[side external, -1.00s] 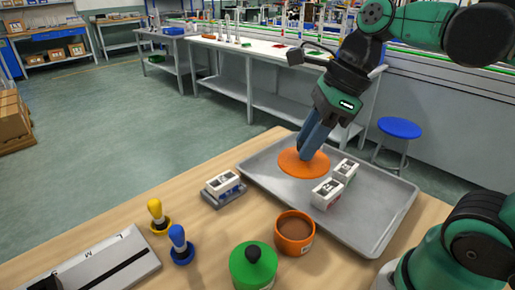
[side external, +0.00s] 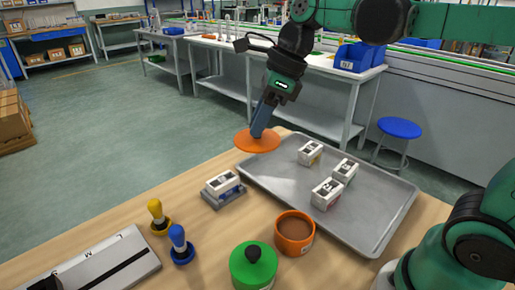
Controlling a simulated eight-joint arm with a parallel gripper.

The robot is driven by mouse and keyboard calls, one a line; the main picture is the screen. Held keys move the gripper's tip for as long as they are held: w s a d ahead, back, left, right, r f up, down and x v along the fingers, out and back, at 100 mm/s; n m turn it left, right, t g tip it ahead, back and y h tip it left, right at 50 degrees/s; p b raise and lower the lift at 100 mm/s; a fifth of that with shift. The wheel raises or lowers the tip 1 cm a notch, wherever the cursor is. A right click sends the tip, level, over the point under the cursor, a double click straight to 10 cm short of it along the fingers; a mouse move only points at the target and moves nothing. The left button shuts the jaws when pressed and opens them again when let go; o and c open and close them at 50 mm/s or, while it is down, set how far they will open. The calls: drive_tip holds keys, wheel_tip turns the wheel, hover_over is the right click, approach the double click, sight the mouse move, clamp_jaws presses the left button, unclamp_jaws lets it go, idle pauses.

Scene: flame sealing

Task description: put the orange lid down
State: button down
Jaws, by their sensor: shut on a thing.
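The orange lid (side external: 257,144) is a flat round disc. My gripper (side external: 259,130) is shut on it from above and holds it near the far left edge of the grey tray, apparently in the air; the exact height is hard to tell. An orange pot (side external: 294,233) with brown contents stands open on the table in front of the tray. A green pot with its green lid and dark knob (side external: 254,263) stands to its left, closer to the camera.
The grey tray (side external: 375,222) holds white boxes (side external: 327,193) and has bare space at its front. Another white box (side external: 223,186) sits on a grey block. Yellow (side external: 157,212) and blue (side external: 179,243) handled stamps stand at left, by a grey device (side external: 95,270).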

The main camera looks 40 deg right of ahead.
wheel_tip(320, 180, down, 19)
drive_tip(key=shift+r, duration=0.2)
idle(0.4)
drive_tip(key=shift+f, duration=0.1)
drive_tip(key=c, duration=0.6)
unclamp_jaws()
drive_tip(key=shift+o, duration=0.2)
drive_tip(key=s+d+r+n+t+h, duration=0.1)
drive_tip(key=r+n, duration=0.4)
drive_tip(key=n, duration=0.8)
drive_tip(key=s+d+r+n+t+h, duration=0.2)
drive_tip(key=r+n, duration=0.4)
drive_tip(key=n, duration=0.8)
drive_tip(key=shift+s+r+t, duration=0.3)
drive_tip(key=shift+s+t, duration=0.2)
drive_tip(key=shift+s, duration=0.65)
